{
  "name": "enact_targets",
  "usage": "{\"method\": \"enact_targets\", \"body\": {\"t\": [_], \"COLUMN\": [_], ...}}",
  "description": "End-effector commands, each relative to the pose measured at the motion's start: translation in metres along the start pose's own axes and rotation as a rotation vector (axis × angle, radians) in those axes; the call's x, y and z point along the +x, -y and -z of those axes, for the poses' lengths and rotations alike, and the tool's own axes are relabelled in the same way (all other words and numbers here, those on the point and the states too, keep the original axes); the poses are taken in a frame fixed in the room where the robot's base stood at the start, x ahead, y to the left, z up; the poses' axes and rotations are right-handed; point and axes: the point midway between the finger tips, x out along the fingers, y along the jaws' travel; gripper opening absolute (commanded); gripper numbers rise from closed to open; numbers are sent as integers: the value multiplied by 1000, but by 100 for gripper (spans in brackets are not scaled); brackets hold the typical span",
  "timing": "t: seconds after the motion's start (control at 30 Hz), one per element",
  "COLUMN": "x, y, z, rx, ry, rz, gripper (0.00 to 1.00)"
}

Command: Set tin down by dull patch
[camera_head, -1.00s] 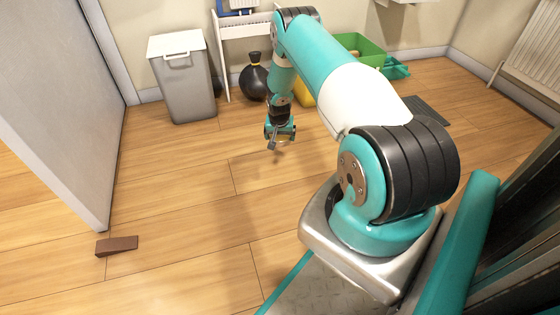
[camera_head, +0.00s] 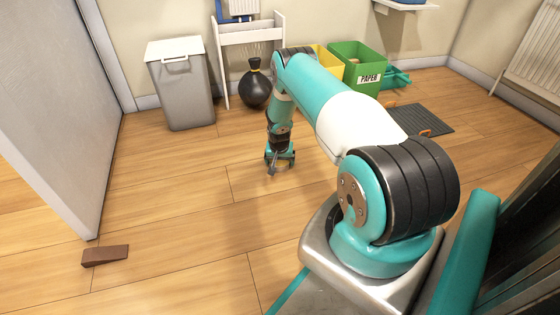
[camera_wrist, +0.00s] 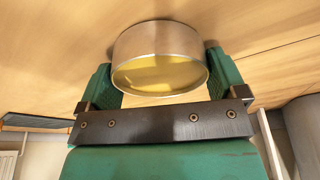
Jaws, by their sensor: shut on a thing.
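The tin (camera_wrist: 160,62) is a short metal can with a yellowish end face, seen large in the wrist view. My gripper (camera_wrist: 160,85) is shut on it, with a green finger at each side. In the head view my gripper (camera_head: 276,170) points down over the wooden floor in the middle of the room. The tin is too small there to make out clearly, and I cannot tell whether it touches the floor. I cannot pick out a dull patch on the boards with certainty.
A grey lidded bin (camera_head: 182,85), a black bag (camera_head: 255,88), a yellow box (camera_head: 326,62) and a green PAPER box (camera_head: 350,77) stand at the back. A dark mat (camera_head: 418,118) lies right. A brown wedge (camera_head: 105,256) lies near the door (camera_head: 50,110). Floor around my gripper is clear.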

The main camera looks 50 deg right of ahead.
Motion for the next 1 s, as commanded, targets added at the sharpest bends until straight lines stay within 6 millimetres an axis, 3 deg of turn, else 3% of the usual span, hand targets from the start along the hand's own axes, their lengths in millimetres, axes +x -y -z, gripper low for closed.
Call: {"method": "enact_targets", "body": {"t": [0.03, 0.07, 0.1, 0.33, 0.43, 0.8, 1.0], "x": [3, 2, 2, 0, -11, -92, -116], "y": [0, 0, 0, 0, 0, 0, 0], "z": [-1, -1, -1, 0, 2, 2, 1], "rx": [0, 0, 0, 0, 0, -2, 0], "ry": [-1, 0, 0, 0, 0, 0, 1], "rz": [0, 0, 0, 0, 0, 0, -1], "gripper": [57, 97, 100, 100, 100, 100, 100]}}
